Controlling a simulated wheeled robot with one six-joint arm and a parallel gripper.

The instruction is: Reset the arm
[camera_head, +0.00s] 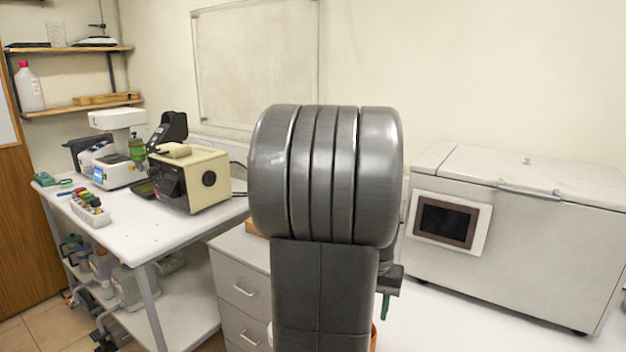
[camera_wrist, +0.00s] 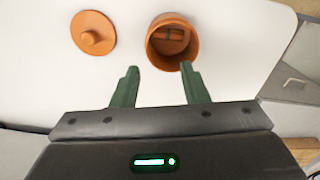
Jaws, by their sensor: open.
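My gripper (camera_wrist: 160,70) is open in the wrist view, with its two green fingers apart and nothing between them. An orange-brown pot (camera_wrist: 153,58) stands open on the white surface just beyond the fingertips, with a small brown thing inside that I cannot make out. A matching round lid with a knob (camera_wrist: 93,33) lies on the surface to the left of the pot. In the head view my arm fills the middle, and a green finger of my gripper (camera_head: 385,306) shows at its right. Most of the pot is hidden there behind my arm.
A large grey-white box with a dark screen (camera_head: 560,235) stands to the right. On the left, a white table (camera_head: 140,228) holds a cream machine (camera_head: 208,168), a white instrument (camera_head: 118,125) and a rack of small bottles (camera_head: 90,210). White drawers (camera_head: 240,270) stand beside my arm.

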